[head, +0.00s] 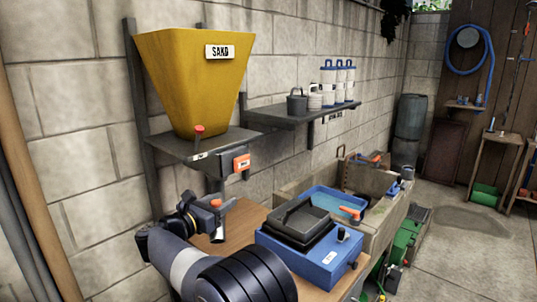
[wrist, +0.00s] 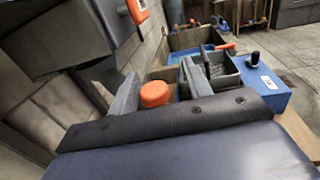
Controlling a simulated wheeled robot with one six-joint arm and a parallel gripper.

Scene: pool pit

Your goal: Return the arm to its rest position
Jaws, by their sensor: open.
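My gripper (head: 222,210) is above the left part of the wooden bench, below the sand hopper's shelf, at the end of my dark arm reaching in from the bottom of the head view. In the wrist view my gripper (wrist: 158,76) has its grey fingers apart, so it is open. A round orange-topped thing (wrist: 154,93) shows between the fingers. It also shows as a small orange spot in the head view (head: 216,203). I cannot tell whether the fingers touch it, and its lower part is hidden. The arm is stretched out over the bench.
A yellow hopper marked SAND (head: 195,75) stands on a wall shelf (head: 190,150), with an orange-fronted box (head: 241,163) below. A blue tray (head: 335,202) lies beyond. Open floor (head: 475,245) is at right.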

